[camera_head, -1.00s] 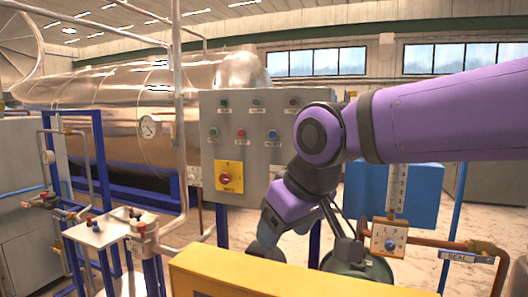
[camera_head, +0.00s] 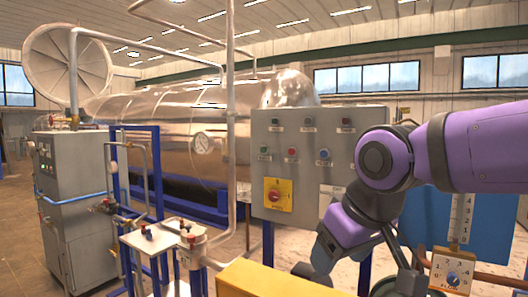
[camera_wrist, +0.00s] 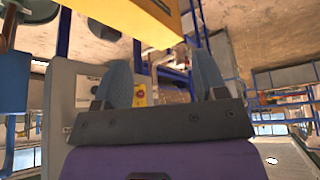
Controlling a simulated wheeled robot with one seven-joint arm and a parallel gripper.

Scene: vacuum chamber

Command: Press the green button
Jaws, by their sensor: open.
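The grey control panel (camera_head: 375,115) stands in the middle of the head view, right of the metal tank. The green button (camera_head: 264,149) is at the left of its lower button row, beside a red button (camera_head: 292,152) and a blue button (camera_head: 323,153). Below them is a red rotary switch on a yellow plate (camera_head: 278,196). My gripper (camera_head: 312,268) hangs low, below and right of the button and apart from it. In the wrist view its two fingers (camera_wrist: 162,78) are spread, with nothing between them held. The green button cannot be made out there.
A yellow block (camera_head: 270,280) lies in the foreground under my arm. A small white valve table (camera_head: 160,238) stands front left, with pipes around it. A grey cabinet (camera_head: 75,215) is far left. A dial gauge box (camera_head: 452,274) is at right.

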